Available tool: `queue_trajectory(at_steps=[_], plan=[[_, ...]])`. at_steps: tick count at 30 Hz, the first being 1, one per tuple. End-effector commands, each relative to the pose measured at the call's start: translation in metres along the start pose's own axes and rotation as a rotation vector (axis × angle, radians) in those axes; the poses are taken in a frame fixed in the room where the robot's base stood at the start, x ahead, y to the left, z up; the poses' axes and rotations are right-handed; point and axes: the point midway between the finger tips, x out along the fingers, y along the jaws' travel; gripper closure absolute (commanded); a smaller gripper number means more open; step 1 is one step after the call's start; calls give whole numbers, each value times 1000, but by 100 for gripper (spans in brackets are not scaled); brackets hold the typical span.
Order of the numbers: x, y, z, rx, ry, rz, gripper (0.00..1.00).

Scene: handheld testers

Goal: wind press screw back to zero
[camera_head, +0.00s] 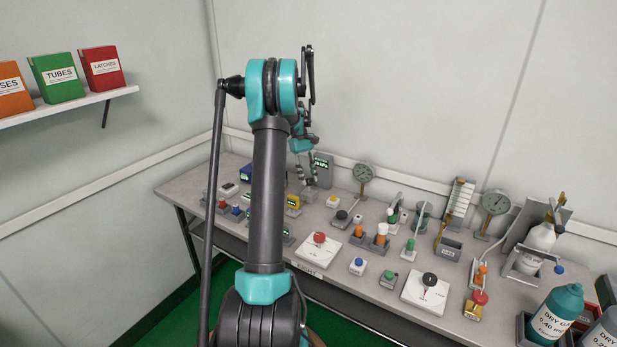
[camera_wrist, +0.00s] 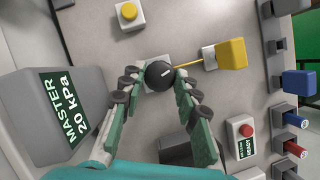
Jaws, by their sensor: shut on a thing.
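In the wrist view my gripper (camera_wrist: 160,78) is shut on a round black knob (camera_wrist: 158,72) with a short white mark on its top. The knob, likely the press screw's, stands above a pale square base (camera_wrist: 147,87). The fingers lie on both sides of it, with their tips touching its sides. In the head view my gripper (camera_head: 306,181) points down at the back left of the bench; the held knob cannot be made out there. A grey display (camera_wrist: 62,120) beside it reads "MASTER 20 kPa".
A yellow block (camera_wrist: 231,54) with a thin yellow rod reaching toward the knob stands close on the right. A yellow button (camera_wrist: 129,12) is above. Gauges (camera_head: 364,172), several testers and bottles crowd the bench (camera_head: 337,281) to the right.

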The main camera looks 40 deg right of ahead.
Motion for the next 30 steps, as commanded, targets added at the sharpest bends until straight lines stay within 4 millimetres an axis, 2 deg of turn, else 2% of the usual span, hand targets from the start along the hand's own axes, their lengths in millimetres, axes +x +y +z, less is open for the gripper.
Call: queue_trajectory(at_steps=[30], plan=[[3,-8,4,-890,2,366,98]])
